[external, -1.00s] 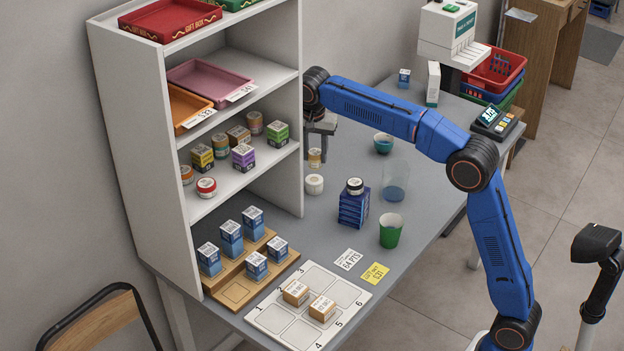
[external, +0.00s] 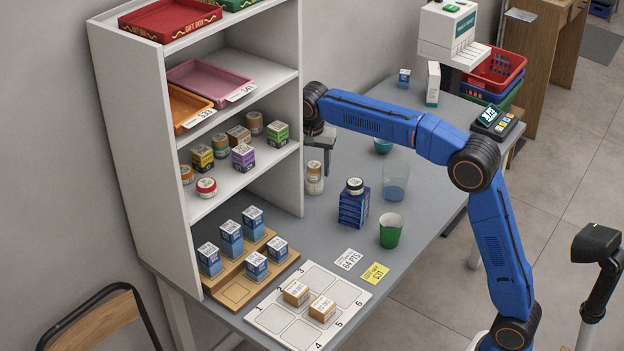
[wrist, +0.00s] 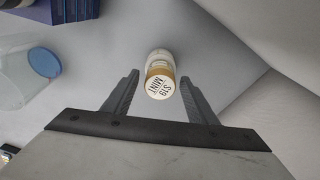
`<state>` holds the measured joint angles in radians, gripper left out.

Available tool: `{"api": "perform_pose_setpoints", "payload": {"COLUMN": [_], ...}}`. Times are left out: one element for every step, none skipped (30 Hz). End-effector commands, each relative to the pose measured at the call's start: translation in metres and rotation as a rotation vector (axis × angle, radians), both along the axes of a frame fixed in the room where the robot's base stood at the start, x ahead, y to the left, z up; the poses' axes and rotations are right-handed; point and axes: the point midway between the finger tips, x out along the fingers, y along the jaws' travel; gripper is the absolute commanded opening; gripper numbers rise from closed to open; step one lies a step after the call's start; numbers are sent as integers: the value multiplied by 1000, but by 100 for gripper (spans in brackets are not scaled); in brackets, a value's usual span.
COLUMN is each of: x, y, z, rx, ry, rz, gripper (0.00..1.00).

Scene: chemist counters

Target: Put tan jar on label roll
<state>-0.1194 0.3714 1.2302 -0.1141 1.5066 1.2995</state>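The tan jar (external: 314,169) is small, with a pale lid and a tan band. In the external view it sits upright on top of the white label roll (external: 314,187). The wrist view shows the jar's lid (wrist: 159,87), marked "S19 MINT", between my fingertips, with pale roll or jar side (wrist: 159,57) beyond it. My gripper (wrist: 159,82) is open around the jar, with a narrow gap showing on each side. In the external view my gripper (external: 319,160) is just above and around the jar, beside the shelf's right side.
A blue box (external: 353,208) with a small jar on top, a clear cup (external: 396,178) and a green cup (external: 391,231) stand to the right. The white shelf unit (external: 303,90) rises close on the left. A teal bowl (external: 383,147) is behind, partly covered by my arm.

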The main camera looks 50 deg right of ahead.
Motion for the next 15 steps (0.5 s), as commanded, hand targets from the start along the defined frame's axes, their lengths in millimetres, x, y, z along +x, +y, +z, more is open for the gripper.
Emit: {"api": "perform_pose_setpoints", "payload": {"x": [0,0,0,0,0,0,0,0,0,0,0,0,0,0,0], "y": [0,0,0,0,0,0,0,0,0,0,0,1,1,2,2], "z": [0,0,0,0,0,0,0,0,1,3,5,8,11,15,21], "rx": [0,0,0,0,0,0,0,0,0,0,0,0,0,1,1], "ry": [0,0,0,0,0,0,0,0,0,0,0,0,-1,-2,-2], "rz": [0,0,0,0,0,0,0,0,0,0,0,0,0,0,0], "gripper": [53,53,53,53,53,53,53,53,53,53,53,53,53,53,53]}}
